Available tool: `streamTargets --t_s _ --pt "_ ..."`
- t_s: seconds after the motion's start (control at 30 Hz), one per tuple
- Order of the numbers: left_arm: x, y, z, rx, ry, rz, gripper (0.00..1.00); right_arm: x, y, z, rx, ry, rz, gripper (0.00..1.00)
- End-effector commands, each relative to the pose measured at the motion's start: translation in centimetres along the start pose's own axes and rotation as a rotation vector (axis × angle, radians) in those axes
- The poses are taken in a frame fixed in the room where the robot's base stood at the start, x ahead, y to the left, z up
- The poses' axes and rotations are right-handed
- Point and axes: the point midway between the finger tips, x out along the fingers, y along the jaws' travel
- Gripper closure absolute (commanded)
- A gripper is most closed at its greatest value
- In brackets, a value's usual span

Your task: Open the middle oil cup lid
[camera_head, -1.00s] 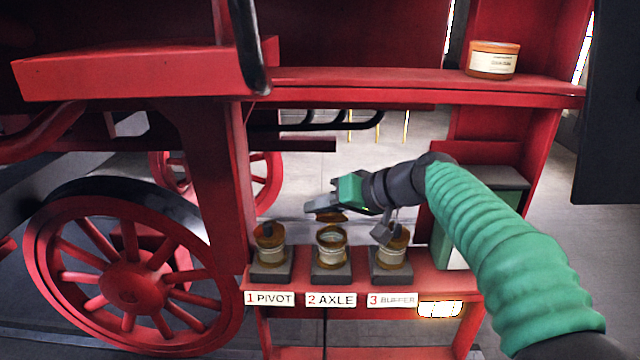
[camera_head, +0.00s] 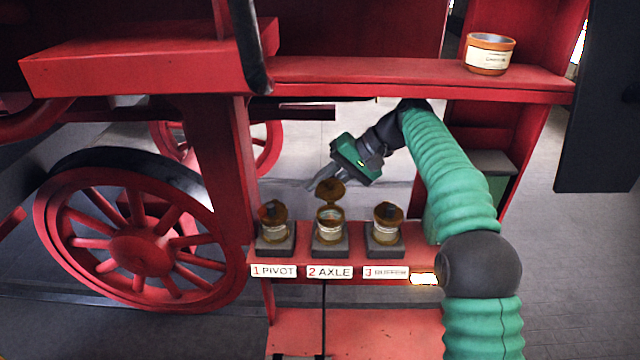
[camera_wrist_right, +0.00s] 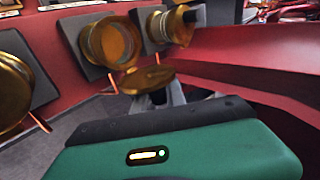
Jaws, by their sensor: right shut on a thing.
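The middle oil cup (camera_head: 330,219), above the label 2 AXLE, is brass and glass on a grey block, with its mouth uncovered. Its brown lid (camera_head: 330,190) stands raised at the cup's back edge. My right gripper (camera_head: 322,183) reaches in from behind and right, its fingers shut at the lid. In the right wrist view, the lid (camera_wrist_right: 148,79) is beside the open cup (camera_wrist_right: 104,43), and the fingers are partly hidden behind the lid. The left cup (camera_head: 272,223) and right cup (camera_head: 387,222) have their lids down. My left gripper is not in view.
The cups stand on a red ledge (camera_head: 330,264) with number labels. A red beam (camera_head: 400,82) runs above, carrying an orange-brown tin (camera_head: 490,54). A red spoked wheel (camera_head: 140,250) stands at left. A green and grey box (camera_head: 492,170) is behind my right arm.

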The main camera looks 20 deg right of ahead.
Motion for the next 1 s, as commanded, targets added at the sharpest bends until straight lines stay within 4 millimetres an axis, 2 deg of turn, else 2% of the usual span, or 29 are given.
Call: streamTargets --t_s 0.43,0.47,0.63,1.0 --pt "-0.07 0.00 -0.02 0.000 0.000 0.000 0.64 -0.24 -0.23 -0.20 0.003 0.001 -0.003 1.00" --pt "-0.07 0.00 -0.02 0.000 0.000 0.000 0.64 -0.24 -0.24 -0.20 0.003 0.001 -0.003 0.83" --pt "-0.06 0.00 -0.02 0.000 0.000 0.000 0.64 -0.17 -0.17 -0.14 0.004 -0.001 -0.003 0.62" --pt "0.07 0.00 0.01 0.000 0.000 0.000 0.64 -0.36 -0.36 -0.13 0.004 -0.003 -0.003 0.62"
